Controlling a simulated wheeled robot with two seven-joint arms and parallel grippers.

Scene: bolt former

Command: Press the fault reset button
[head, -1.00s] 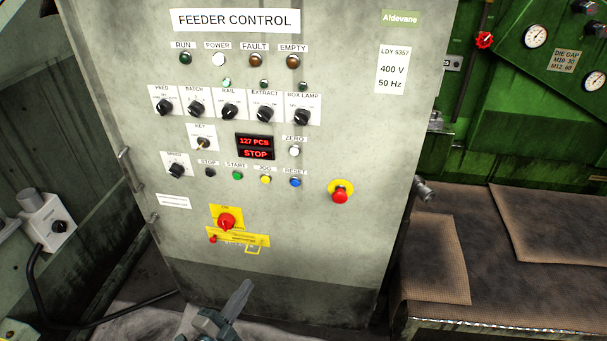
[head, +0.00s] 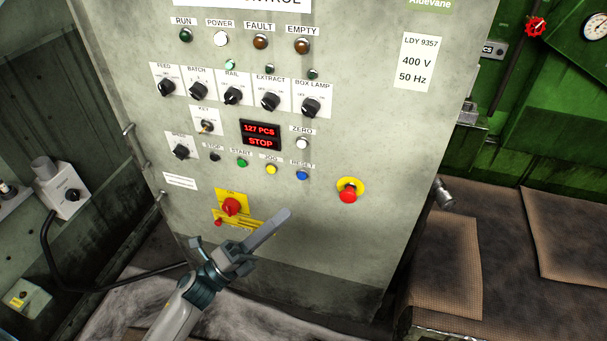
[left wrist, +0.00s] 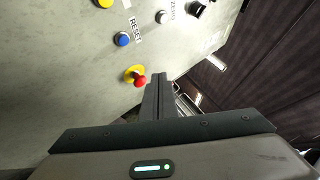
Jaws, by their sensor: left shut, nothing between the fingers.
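The blue button labelled RESET (head: 302,175) sits on the grey feeder control cabinet (head: 400,130), at the right end of a row with STOP, START and JOG. It also shows in the left wrist view as a blue button (left wrist: 122,39) beside its label. My left gripper (head: 284,213) is shut and empty, below the RESET button and apart from it, its fingers pointing up and right. In the left wrist view my shut fingers (left wrist: 158,85) stand to the right of the button. My right gripper is in neither view.
A red emergency stop on a yellow plate (head: 348,191) sits right of RESET. The yellow JOG button (head: 271,169) is close on its left. A red rotary switch (head: 232,206) is lower left. The display (head: 261,135) reads 127 PCS and STOP. A green machine stands at right.

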